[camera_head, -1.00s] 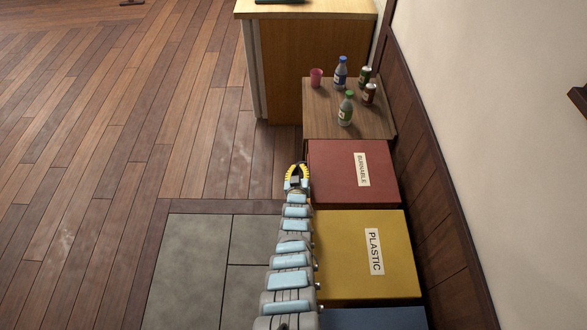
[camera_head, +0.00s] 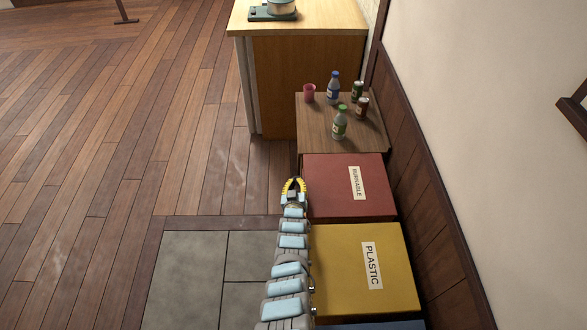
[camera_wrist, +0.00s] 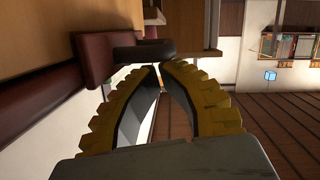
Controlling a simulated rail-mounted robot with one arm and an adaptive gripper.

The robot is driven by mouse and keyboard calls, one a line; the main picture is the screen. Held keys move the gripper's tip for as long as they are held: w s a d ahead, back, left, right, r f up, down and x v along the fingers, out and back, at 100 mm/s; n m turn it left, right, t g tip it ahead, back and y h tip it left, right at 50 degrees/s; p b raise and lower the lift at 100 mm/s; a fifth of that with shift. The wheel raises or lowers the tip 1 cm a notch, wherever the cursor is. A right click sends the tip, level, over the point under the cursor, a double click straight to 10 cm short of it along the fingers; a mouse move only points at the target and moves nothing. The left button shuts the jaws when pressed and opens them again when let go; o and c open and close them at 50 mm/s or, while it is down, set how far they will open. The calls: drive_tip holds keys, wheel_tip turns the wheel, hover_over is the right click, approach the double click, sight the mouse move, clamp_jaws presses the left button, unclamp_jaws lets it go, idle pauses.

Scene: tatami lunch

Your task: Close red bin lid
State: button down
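The red bin (camera_head: 330,186), labelled BURNABLE, stands between the yellow bin and the low wooden table in the head view. Its red top looks flat there; I cannot tell whether the lid is fully down. My gripper (camera_head: 293,181), with yellow toothed fingers, is at the left side of the red bin. In the wrist view the fingertips (camera_wrist: 160,67) almost meet, with a narrow gap and nothing held between them. A dark red block (camera_wrist: 97,52) shows left of the fingertips there, probably part of the bin. A dark rounded piece lies just beyond the tips.
The yellow PLASTIC bin (camera_head: 340,270) stands nearer, with a blue one (camera_head: 385,325) below it. A wall runs along the right. The wooden floor (camera_head: 110,150) at left is clear.

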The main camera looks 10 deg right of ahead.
drive_tip(key=shift+w+a+r+y, duration=0.1)
drive_tip(key=shift+a+r+y, duration=0.3)
drive_tip(key=shift+r, duration=0.45)
drive_tip(key=shift+d+r, duration=0.1)
drive_tip(key=shift+r, duration=0.35)
drive_tip(key=shift+a+r, duration=0.2)
drive_tip(key=shift+r, duration=0.65)
drive_tip(key=shift+d+r, duration=0.1)
drive_tip(key=shift+r, duration=2.35)
